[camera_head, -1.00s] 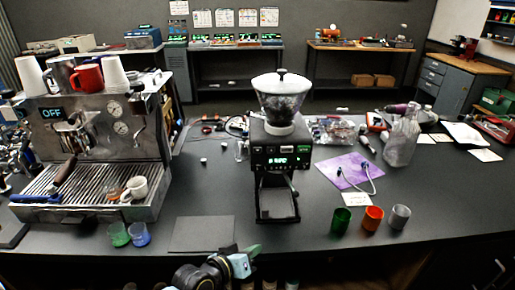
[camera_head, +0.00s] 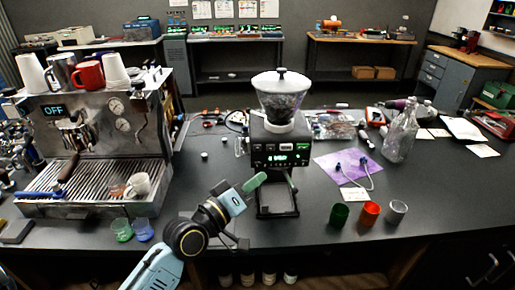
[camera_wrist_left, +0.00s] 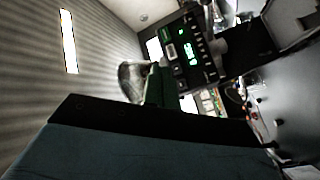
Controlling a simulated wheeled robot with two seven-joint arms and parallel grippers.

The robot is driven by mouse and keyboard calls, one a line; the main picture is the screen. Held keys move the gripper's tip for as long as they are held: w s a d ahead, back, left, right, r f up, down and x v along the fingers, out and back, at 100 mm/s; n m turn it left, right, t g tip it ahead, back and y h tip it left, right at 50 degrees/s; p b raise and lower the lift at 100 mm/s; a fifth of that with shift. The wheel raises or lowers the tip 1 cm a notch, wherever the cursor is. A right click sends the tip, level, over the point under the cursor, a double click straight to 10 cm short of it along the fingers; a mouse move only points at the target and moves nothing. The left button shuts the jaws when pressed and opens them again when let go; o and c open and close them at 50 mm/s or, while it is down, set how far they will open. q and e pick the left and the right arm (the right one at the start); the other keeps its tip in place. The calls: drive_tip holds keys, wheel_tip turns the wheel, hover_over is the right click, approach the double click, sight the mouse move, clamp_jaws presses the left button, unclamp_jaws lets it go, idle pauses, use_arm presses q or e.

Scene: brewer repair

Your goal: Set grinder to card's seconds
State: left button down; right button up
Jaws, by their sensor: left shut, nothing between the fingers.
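The black grinder (camera_head: 270,143) stands mid-table with a clear hopper of dark beans (camera_head: 281,100) on top. Its front panel has a lit green display (camera_head: 284,160) and buttons; the digits are too small to read. The panel also shows, tilted, in the left wrist view (camera_wrist_left: 187,52). My left gripper (camera_head: 257,181) is shut and empty, its green fingertips just in front of and left of the panel's lower part. Whether they touch is unclear. The fingers (camera_wrist_left: 160,86) show beside the panel in the wrist view. A small white card (camera_head: 355,194) lies right of the grinder, its writing unreadable. My right gripper is out of view.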

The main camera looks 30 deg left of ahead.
sight(257, 148)
use_arm(q)
drive_tip(key=shift+w, duration=0.1)
drive_tip(key=w+a+b, duration=0.3)
drive_tip(key=w+a, duration=0.1)
drive_tip(key=w, duration=0.3)
drive_tip(key=shift+w+a+b, duration=0.2)
drive_tip(key=shift+b, duration=0.15)
drive_tip(key=shift+w, duration=0.1)
idle(1.8)
drive_tip(key=shift+w+a, duration=0.25)
drive_tip(key=shift+w, duration=0.05)
drive_tip(key=shift+w+a, duration=0.15)
drive_tip(key=shift+w, duration=0.15)
idle(0.6)
idle(0.3)
drive_tip(key=shift+s+d+p, duration=0.3)
drive_tip(key=shift+s+p, duration=0.05)
drive_tip(key=shift+s, duration=0.2)
drive_tip(key=shift+s+d, duration=0.1)
drive_tip(key=shift+s, duration=0.05)
